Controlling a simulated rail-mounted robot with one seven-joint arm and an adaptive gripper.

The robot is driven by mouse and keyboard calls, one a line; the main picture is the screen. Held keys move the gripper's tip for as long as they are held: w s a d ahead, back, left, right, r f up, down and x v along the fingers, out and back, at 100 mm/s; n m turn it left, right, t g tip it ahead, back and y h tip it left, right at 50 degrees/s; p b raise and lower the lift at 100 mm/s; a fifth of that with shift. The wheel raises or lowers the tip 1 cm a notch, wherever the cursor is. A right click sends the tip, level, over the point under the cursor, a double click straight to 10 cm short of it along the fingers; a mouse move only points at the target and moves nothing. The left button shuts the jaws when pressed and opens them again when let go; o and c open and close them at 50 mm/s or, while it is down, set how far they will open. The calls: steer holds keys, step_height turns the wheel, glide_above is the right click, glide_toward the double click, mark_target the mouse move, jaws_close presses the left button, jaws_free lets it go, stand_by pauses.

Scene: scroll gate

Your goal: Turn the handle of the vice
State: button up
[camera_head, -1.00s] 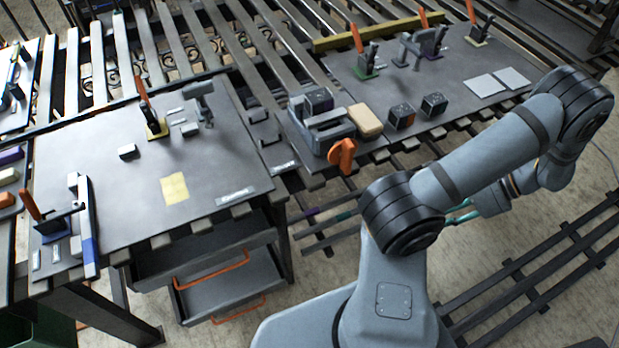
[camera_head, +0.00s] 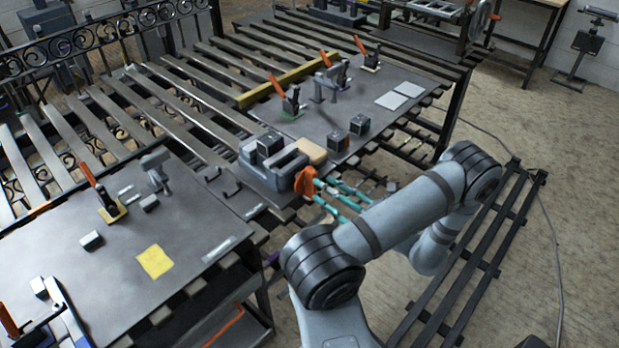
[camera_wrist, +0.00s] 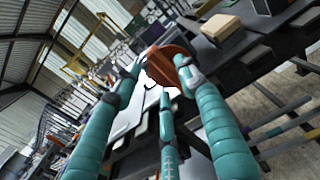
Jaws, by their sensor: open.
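The grey vice (camera_head: 287,172) stands at the front edge of the dark plate on the slatted bench, a dark block in its jaws. Its orange handle (camera_head: 305,181) sticks out at the front right. My gripper (camera_head: 322,190) has teal fingers and is open, with its tips close to the handle's right side. In the wrist view, the handle (camera_wrist: 172,62) lies between the outer fingertips of my gripper (camera_wrist: 158,78), close to the right one. I cannot tell whether they touch.
Toggle clamps (camera_head: 291,98) stand farther back. A yellow note (camera_head: 155,262) lies on the left plate. Open floor (camera_head: 540,180) is at the right.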

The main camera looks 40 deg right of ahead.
mark_target(311, 180)
steer(key=w, duration=0.3)
steer(key=w+p, duration=0.1)
steer(key=w, duration=0.1)
steer(key=shift+w+a, duration=0.3)
steer(key=shift+w, duration=0.05)
steer(key=c, duration=0.3)
steer(key=c, duration=0.8)
jaws_close()
